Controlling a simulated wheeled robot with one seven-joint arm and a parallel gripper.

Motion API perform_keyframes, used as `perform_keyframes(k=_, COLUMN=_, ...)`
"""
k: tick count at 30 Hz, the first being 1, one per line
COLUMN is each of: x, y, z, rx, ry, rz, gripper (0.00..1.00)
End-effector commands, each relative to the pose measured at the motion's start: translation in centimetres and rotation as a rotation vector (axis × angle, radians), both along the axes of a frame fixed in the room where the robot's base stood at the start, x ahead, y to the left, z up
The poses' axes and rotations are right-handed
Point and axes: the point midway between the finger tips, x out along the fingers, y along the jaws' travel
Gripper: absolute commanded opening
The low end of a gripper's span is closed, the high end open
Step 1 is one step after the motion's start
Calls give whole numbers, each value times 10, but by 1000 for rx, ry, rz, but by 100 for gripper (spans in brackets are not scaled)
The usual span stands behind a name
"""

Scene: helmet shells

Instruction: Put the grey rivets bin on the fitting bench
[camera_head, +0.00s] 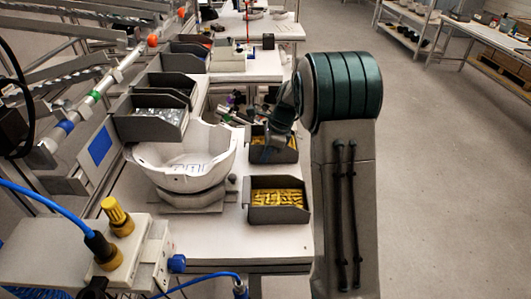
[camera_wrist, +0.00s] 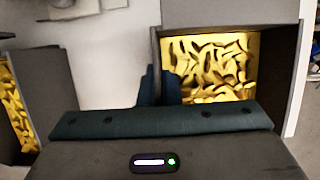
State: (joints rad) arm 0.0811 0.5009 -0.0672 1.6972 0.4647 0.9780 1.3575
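A dark grey bin (camera_head: 286,157) with yellow pieces sits at the right side of the white bench (camera_head: 215,245), beyond a second grey bin (camera_head: 278,215) of similar yellow pieces. My gripper (camera_head: 270,152) is at the farther bin, partly hidden by my arm. In the wrist view its fingers (camera_wrist: 158,88) stand close together with the wall of that bin (camera_wrist: 230,14) between them, and look shut on it. The second bin shows at the left of the wrist view (camera_wrist: 45,85). I cannot tell which bin is the rivets bin, or whether the gripped one is lifted.
A white helmet shell (camera_head: 185,150) rests on a stand on the bench, left of the bins. A grey bin with silvery pieces (camera_head: 152,118) and other bins stand behind it on the left. A yellow-knobbed fixture (camera_head: 117,215) is at the near left. The floor at right is clear.

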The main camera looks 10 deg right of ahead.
Motion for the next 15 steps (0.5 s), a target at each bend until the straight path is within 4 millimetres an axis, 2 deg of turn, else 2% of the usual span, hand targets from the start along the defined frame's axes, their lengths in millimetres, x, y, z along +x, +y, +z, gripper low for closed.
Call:
perform_keyframes(k=12, x=0, y=0, z=-6, rx=0, ry=-2, rz=0, gripper=0)
perform_keyframes(k=15, x=0, y=-1, z=-6, rx=0, ry=-2, rz=0, gripper=25)
